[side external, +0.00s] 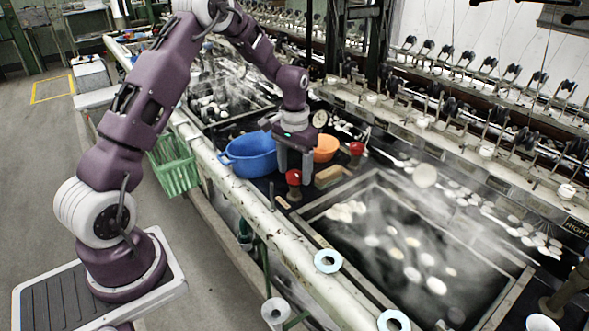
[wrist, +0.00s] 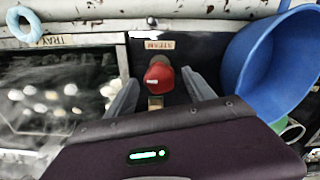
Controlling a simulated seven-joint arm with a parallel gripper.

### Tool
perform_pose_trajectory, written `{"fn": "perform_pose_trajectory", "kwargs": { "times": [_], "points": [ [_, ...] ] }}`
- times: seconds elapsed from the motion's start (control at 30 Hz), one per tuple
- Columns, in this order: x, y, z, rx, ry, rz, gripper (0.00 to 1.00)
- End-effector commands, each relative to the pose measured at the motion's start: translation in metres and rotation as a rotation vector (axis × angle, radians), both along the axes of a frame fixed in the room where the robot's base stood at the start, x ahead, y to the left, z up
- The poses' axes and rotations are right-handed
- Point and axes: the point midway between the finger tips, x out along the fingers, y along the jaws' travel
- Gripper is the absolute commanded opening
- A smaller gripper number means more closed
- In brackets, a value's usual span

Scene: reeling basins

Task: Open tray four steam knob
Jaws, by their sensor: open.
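A red steam knob (wrist: 159,74) with a pale mark on its face sits on the dark panel beside a label reading STEAM (wrist: 160,45). In the side view a red knob (side external: 293,178) stands just under my gripper (side external: 295,170). In the wrist view my gripper (wrist: 160,79) is open, one finger on each side of the knob, with visible gaps. I cannot tell how far the fingertips reach down around it. The steaming tray (wrist: 126,70) lies to the left, its label partly showing "TRAY" (wrist: 52,41); its number is not legible.
A blue basin (side external: 250,155) stands close to my gripper, with an orange bowl (side external: 326,148) behind. A second red knob (side external: 356,149) is to the right. A green basket (side external: 173,165) hangs on the near side. A white pipe (side external: 260,220) runs along the front edge.

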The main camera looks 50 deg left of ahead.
Motion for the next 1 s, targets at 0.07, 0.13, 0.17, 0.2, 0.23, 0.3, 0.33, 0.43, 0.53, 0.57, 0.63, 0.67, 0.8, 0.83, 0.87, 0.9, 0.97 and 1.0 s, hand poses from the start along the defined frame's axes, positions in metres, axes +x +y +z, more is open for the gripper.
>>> {"fn": "perform_pose_trajectory", "kwargs": {
  "times": [0.07, 0.13, 0.17, 0.2, 0.23, 0.3, 0.33, 0.43, 0.53, 0.57, 0.63, 0.67, 0.8, 0.83, 0.87, 0.9, 0.97, 1.0],
  "points": [
    [0.001, 0.000, 0.012, 0.002, -0.005, 0.000, 0.62],
    [0.001, 0.000, 0.028, 0.003, -0.007, 0.000, 0.62],
    [0.001, 0.000, 0.034, 0.002, -0.006, 0.000, 0.62],
    [0.001, 0.000, 0.042, 0.002, -0.006, 0.000, 0.62],
    [0.001, 0.000, 0.048, 0.002, -0.006, 0.000, 0.62],
    [0.001, 0.000, 0.059, 0.002, -0.005, 0.000, 0.62],
    [0.001, 0.000, 0.063, 0.002, -0.004, 0.000, 0.62],
    [0.000, 0.000, 0.069, 0.001, -0.002, 0.000, 0.62],
    [0.000, 0.000, 0.069, 0.000, -0.001, 0.000, 0.62],
    [0.000, 0.000, 0.069, 0.000, -0.001, 0.000, 0.62],
    [0.000, 0.000, 0.069, 0.000, -0.001, 0.000, 0.62],
    [0.000, 0.000, 0.069, 0.000, -0.001, 0.000, 0.62],
    [0.000, 0.000, 0.069, 0.000, -0.001, 0.000, 0.62],
    [0.000, 0.000, 0.069, 0.000, -0.001, 0.000, 0.62],
    [0.000, 0.000, 0.069, 0.000, -0.001, 0.000, 0.62],
    [0.000, 0.000, 0.069, 0.000, -0.001, 0.000, 0.62],
    [0.000, 0.000, 0.069, 0.000, -0.001, 0.000, 0.62],
    [0.000, 0.000, 0.069, 0.000, -0.001, 0.000, 0.62]
  ]
}}
